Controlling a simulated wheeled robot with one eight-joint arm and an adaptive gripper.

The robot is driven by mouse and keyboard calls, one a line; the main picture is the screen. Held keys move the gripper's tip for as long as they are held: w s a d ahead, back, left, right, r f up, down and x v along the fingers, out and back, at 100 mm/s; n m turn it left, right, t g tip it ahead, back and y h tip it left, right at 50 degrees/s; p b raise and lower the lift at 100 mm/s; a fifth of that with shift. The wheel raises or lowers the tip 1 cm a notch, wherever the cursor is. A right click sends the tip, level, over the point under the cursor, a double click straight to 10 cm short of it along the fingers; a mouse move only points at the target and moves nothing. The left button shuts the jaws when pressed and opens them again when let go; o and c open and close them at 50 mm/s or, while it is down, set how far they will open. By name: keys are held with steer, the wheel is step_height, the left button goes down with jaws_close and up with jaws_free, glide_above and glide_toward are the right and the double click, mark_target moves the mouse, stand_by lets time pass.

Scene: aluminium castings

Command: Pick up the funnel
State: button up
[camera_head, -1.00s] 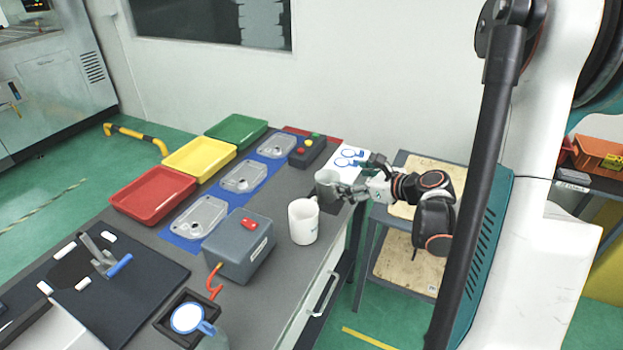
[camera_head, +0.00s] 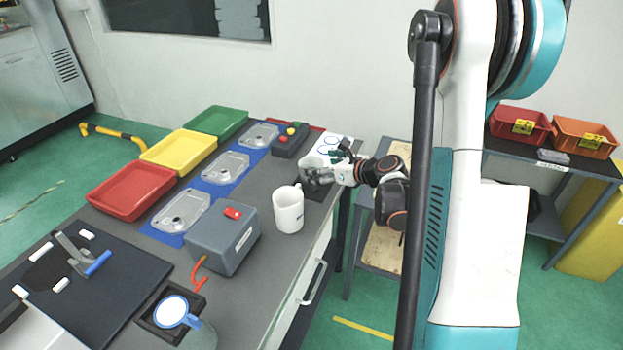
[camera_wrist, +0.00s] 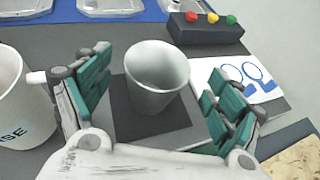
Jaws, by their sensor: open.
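A grey, open-topped, tapered cup-like piece (camera_wrist: 157,78) stands upright on a dark square pad (camera_wrist: 125,128) in the wrist view. It is the most funnel-like thing here, but its lower end does not show whether there is a spout. My gripper (camera_wrist: 158,82) is open, with one teal-padded finger on each side of it. Visible gaps separate both fingers from its wall. In the head view my gripper (camera_head: 322,178) is at the right edge of the bench and partly hides the grey piece (camera_head: 312,165).
A white mug (camera_head: 288,210) stands close by, beside the left finger in the wrist view. A button box (camera_head: 290,140) and a sheet with blue outlines (camera_wrist: 240,82) lie behind. A grey box (camera_head: 222,240), coloured trays and a blue-rimmed round piece (camera_head: 172,311) occupy the bench.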

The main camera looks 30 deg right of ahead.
mark_target(304, 164)
steer(key=x, duration=0.2)
steer(key=b+x, duration=0.1)
steer(key=x, duration=0.1)
steer(key=shift+a+f+b, duration=0.1)
steer(key=shift+f+b, duration=0.2)
steer(key=shift+f, duration=0.05)
steer(key=shift+r, duration=0.1)
steer(key=c, duration=1.2)
steer(key=shift+r, duration=0.1)
